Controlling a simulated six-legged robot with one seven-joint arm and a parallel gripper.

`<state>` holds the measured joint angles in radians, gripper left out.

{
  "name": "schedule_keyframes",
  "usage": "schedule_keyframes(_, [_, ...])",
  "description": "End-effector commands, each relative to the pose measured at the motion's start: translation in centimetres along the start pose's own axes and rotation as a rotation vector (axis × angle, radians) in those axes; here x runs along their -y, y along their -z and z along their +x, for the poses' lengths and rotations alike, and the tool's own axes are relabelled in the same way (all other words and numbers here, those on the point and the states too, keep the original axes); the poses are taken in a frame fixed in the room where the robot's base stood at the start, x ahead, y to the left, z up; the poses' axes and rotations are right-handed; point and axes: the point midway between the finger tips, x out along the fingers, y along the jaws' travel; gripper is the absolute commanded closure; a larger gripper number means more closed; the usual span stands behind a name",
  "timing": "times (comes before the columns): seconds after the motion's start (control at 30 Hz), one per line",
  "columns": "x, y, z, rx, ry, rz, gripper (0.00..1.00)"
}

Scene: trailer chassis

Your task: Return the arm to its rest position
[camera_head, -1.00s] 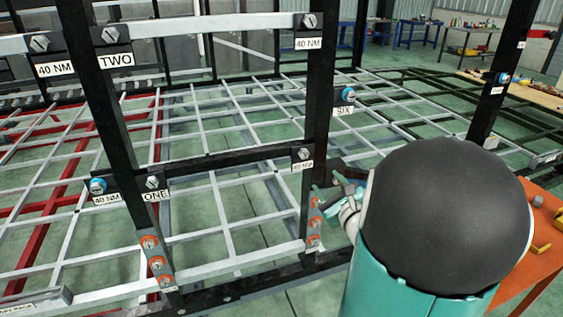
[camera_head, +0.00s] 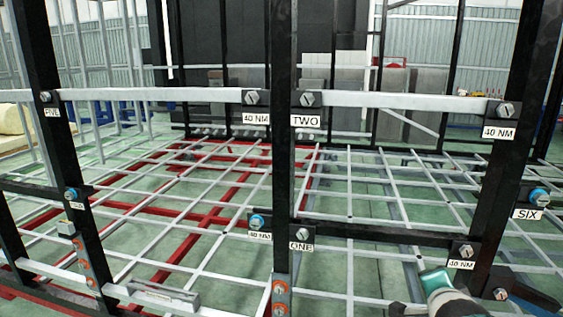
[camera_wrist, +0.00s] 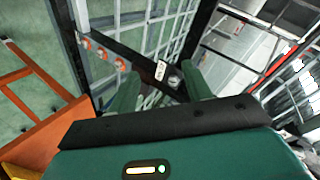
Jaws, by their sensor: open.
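My gripper (camera_wrist: 160,88) shows in the wrist view with its two green fingers apart and nothing between them. Beyond the fingers is a black frame bar with a white label (camera_wrist: 160,71) and a bolt (camera_wrist: 174,81). I cannot tell the distance between the fingertips and the bar. In the head view a teal and grey part of my arm (camera_head: 445,292) shows at the bottom right edge, in front of the chassis frame. The rest of the arm is out of that view, and I cannot make out the fingers there.
Black upright posts (camera_head: 280,160) and a grey crossbar (camera_head: 390,101) of the chassis stand close in front, with bolts and labels ONE, TWO and SIX. A grey and red floor grid lies behind. An orange table (camera_wrist: 48,128) is at the lower left of the wrist view.

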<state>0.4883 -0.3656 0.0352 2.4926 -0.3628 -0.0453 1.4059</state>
Motion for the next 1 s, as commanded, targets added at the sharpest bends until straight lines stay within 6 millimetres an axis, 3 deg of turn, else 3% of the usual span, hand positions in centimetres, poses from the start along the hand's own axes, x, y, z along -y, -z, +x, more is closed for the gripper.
schedule_keyframes(0.17, [0.6,-4.7,-4.3,0.133,-0.088,-0.390,0.51])
schedule_keyframes(0.4, [-0.6,-11.0,-11.4,0.426,-0.101,-0.927,0.51])
schedule_keyframes(0.6, [-2.0,-14.3,-16.4,0.638,-0.025,-1.249,0.51])
schedule_keyframes(0.73, [-2.4,-14.9,-17.4,0.687,-0.001,-1.320,0.51])
schedule_keyframes(1.0, [-2.5,-14.9,-17.4,0.689,-0.002,-1.324,0.51])
